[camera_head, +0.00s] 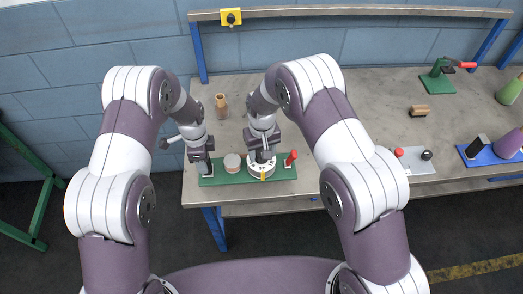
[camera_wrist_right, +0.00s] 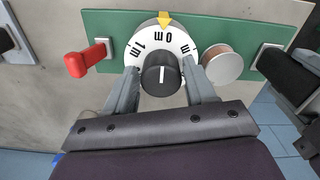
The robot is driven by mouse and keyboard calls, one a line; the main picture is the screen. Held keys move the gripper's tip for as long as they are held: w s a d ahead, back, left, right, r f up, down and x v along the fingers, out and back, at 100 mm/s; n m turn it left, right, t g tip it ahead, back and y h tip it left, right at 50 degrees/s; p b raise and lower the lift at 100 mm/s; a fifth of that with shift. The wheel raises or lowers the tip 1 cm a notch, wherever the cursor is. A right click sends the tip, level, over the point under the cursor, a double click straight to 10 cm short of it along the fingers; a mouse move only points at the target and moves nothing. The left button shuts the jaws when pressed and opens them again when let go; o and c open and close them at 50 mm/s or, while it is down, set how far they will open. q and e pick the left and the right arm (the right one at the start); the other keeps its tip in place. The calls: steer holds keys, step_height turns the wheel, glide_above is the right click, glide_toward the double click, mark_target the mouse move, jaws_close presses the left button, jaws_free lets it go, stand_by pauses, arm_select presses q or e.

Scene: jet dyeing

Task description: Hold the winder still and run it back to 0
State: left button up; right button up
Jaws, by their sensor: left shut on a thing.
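The winder is a green base plate (camera_head: 229,178) near the table's front edge, with a white marked dial (camera_head: 262,174), a copper-coloured spool (camera_head: 232,162) and a red handle (camera_head: 291,157). In the right wrist view, a yellow pointer (camera_wrist_right: 165,20) stands at the dial's top edge; "1m" and "0m" marks show, and the black knob (camera_wrist_right: 161,76) has a white line towards the pointer. My right gripper (camera_wrist_right: 162,82) is open with its fingers either side of the knob, small gaps showing. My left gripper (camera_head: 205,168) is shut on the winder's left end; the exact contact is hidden.
The table middle is clear.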

steer(key=shift+o, duration=0.6)
steer(key=shift+r, duration=0.15)
step_height(320, 180, up, 12)
